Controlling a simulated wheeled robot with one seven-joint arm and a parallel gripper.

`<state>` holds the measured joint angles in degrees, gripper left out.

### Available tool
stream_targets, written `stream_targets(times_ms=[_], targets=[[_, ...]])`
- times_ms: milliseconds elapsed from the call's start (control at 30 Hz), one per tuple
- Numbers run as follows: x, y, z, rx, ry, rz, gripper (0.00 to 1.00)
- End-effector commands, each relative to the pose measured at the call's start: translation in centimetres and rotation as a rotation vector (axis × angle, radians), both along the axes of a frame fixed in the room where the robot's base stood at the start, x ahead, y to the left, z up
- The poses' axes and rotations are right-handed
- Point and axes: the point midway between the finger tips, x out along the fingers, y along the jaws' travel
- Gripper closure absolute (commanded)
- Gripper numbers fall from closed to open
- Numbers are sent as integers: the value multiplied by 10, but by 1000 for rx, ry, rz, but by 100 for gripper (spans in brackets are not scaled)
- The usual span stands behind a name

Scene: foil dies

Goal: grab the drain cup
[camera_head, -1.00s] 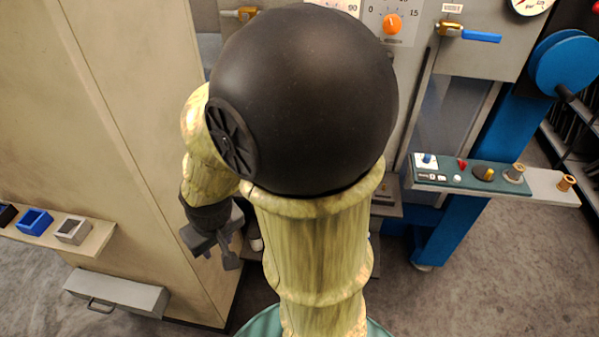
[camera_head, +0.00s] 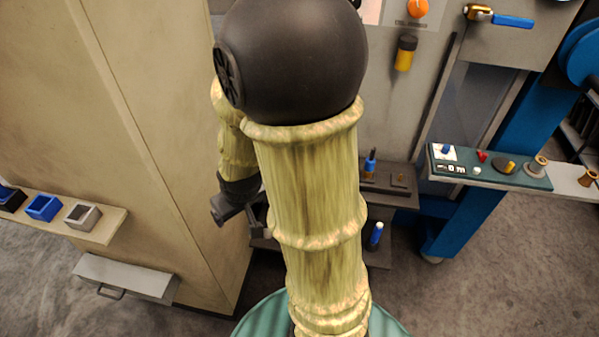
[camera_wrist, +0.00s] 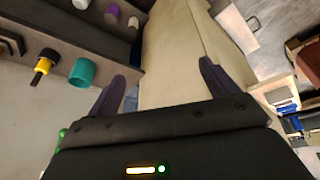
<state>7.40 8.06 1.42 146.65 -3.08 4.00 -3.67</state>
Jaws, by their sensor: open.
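A teal, open-mouthed cup (camera_wrist: 85,72) shows at the left of the wrist view, against the grey panel. It looks like the drain cup, but I cannot be sure. In the head view I cannot make it out; my arm covers much of that panel. My gripper (camera_wrist: 162,76) is open, and no held object shows between its fingers. The cup is outside the fingers, to the left of the left one. In the head view my gripper (camera_head: 240,210) hangs left of my arm, beside the beige cabinet (camera_head: 165,120).
A yellow and black fitting (camera_head: 404,53) is on the panel; it also shows beside the cup in the wrist view (camera_wrist: 43,64). Dark shelves (camera_head: 395,198) with small cylinders stand behind my arm. A side shelf (camera_head: 545,182) extends right, and a bin shelf (camera_head: 112,226) is at left.

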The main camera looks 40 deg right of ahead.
Motion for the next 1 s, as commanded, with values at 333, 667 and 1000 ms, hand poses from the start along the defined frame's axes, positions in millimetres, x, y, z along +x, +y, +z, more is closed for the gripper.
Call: stream_targets(times_ms=[333, 667, 1000], targets=[[61, -73, -97, -53, -299, 22, 14], [77, -135, -159, -82, -637, -37, 14], [41, -200, -195, -164, -1018, -253, 14]])
